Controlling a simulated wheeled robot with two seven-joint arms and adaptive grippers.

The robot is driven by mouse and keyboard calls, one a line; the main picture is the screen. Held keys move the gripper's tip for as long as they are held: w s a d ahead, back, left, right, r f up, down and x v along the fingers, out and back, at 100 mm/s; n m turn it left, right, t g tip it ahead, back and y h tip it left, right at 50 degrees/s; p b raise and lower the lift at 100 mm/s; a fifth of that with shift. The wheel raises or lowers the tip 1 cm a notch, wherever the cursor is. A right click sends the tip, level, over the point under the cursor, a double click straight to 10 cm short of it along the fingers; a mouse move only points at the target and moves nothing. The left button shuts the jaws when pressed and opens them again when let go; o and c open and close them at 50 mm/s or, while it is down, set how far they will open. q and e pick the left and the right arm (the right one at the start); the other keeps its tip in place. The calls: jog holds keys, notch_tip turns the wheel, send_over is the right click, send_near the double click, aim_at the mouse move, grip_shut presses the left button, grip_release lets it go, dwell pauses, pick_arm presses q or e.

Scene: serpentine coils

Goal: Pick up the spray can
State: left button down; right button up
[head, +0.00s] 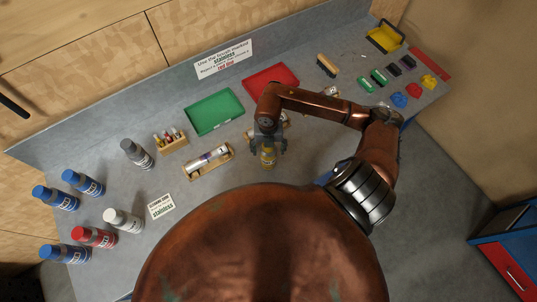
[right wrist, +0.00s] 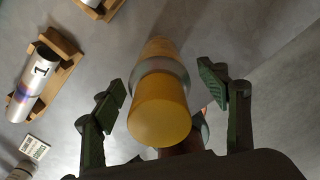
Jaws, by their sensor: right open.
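My right gripper (head: 268,145) is open, over the middle of the bench. In the right wrist view, the same yellow object (right wrist: 158,108) with a grey-green band lies between the two spread fingers of my right gripper (right wrist: 168,100), with a gap on each side. My left gripper is not in view.
Several capped cans, including a red one (head: 94,237) and a white one (head: 123,220), stand at the left. A numbered metal tube (head: 207,159) rests in a wooden cradle left of the gripper. Green (head: 214,111) and red (head: 270,82) trays lie behind.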

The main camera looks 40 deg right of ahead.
jog(key=shift+f, duration=0.1)
jog(key=shift+c, duration=0.3)
grip_shut()
dwell(0.5)
